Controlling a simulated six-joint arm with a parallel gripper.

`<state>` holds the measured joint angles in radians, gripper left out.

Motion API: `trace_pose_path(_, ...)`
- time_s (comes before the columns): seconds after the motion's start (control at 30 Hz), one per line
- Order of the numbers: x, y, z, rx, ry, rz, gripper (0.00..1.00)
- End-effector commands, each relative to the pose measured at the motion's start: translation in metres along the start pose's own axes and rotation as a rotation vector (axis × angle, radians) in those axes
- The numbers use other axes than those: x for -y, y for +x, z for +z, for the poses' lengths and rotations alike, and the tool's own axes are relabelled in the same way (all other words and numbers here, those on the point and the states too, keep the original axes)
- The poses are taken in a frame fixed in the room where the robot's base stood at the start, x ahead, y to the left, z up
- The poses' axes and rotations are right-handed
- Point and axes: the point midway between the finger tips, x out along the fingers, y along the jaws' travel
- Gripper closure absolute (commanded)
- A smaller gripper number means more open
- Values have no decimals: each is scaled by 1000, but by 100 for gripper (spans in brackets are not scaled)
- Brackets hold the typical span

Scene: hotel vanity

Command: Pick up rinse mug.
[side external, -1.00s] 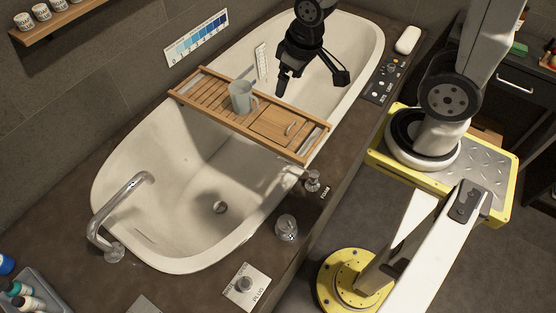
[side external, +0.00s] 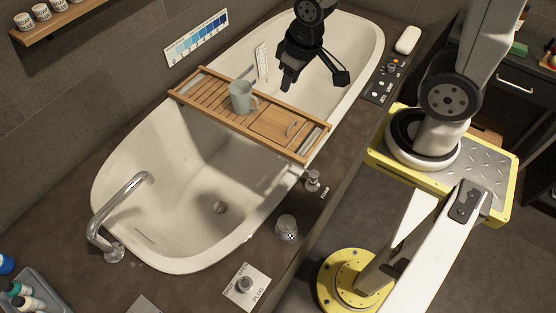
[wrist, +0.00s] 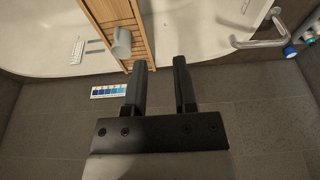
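The rinse mug (side external: 241,97) is pale grey-blue and stands upright on the wooden bath tray (side external: 217,101), with its handle toward the right. My gripper (side external: 287,80) is above the tub, to the right of the mug and apart from it. In the wrist view the mug (wrist: 121,43) shows beyond the fingers, on the slatted tray (wrist: 106,12). The two fingers of my gripper (wrist: 162,62) are spread with a gap between them and nothing in it.
A chrome tap (side external: 122,198) stands at the near left rim. A blue scale strip (side external: 196,37) is on the wall. White soap (side external: 407,40) lies at the far right rim.

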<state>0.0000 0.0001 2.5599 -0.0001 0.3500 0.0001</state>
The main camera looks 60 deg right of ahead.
Motion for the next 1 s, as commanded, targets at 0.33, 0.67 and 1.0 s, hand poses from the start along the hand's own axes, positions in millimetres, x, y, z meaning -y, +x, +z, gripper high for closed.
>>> trace_pose_path(0.33, -9, 11, -22, 4, 59, 25, 65)
trace_pose_path(0.67, -36, 53, -78, 3, 226, 94, 65)
trace_pose_path(1.0, -70, 114, -128, -18, 408, 162, 65)
